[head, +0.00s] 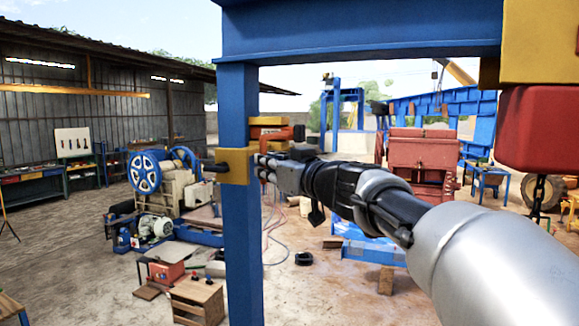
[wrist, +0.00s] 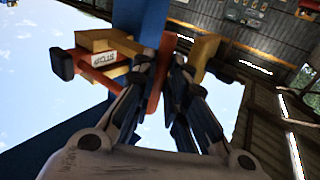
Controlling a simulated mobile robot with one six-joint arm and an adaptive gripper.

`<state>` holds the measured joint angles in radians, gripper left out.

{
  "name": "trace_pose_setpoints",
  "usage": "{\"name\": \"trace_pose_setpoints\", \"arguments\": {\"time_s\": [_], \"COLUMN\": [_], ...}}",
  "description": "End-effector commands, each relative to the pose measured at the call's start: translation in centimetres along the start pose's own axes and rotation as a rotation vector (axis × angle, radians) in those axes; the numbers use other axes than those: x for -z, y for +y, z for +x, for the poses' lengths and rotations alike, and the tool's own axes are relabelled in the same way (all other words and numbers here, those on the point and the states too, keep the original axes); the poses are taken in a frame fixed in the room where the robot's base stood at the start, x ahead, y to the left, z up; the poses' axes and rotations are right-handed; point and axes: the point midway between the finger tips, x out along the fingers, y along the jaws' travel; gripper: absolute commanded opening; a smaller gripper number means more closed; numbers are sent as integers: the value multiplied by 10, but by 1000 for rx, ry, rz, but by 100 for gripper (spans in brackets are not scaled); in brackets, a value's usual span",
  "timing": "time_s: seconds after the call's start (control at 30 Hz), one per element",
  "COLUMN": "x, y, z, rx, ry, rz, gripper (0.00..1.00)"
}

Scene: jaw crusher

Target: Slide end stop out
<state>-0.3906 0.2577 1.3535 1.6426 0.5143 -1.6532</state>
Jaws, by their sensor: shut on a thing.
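A blue upright post (head: 240,240) carries a yellow block (head: 235,166) with a dark stub on its left side. My gripper (head: 262,168) is at the right side of this block. In the wrist view, my gripper (wrist: 177,68) is shut on the end stop, by an orange-red part (wrist: 168,50) between its fingers. Yellow blocks and a white lettered label (wrist: 103,59) sit to the left there, with a dark-ended piece (wrist: 61,66). The fingers hide the exact grip, and I cannot tell how far the stop sits in its mount.
A blue beam (head: 360,35) runs overhead. A red block (head: 540,125) with a chain (head: 540,190) hangs at the right. Behind the post are a machine with blue wheels (head: 146,172), a wooden box (head: 197,300) and a red machine (head: 422,155).

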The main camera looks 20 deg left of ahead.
Motion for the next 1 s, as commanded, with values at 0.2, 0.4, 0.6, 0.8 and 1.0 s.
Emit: {"name": "trace_pose_setpoints", "arguments": {"time_s": [0.2,0.4,0.6,0.8,1.0], "x": [0,0,-4,-4,-1], "y": [0,2,23,47,56], "z": [0,-2,-31,-67,-82], "rx": [0,-1,-6,-6,-4], "ry": [0,1,6,5,0], "rz": [0,-1,-4,-3,-1], "gripper": [0,0,0,0,0]}}
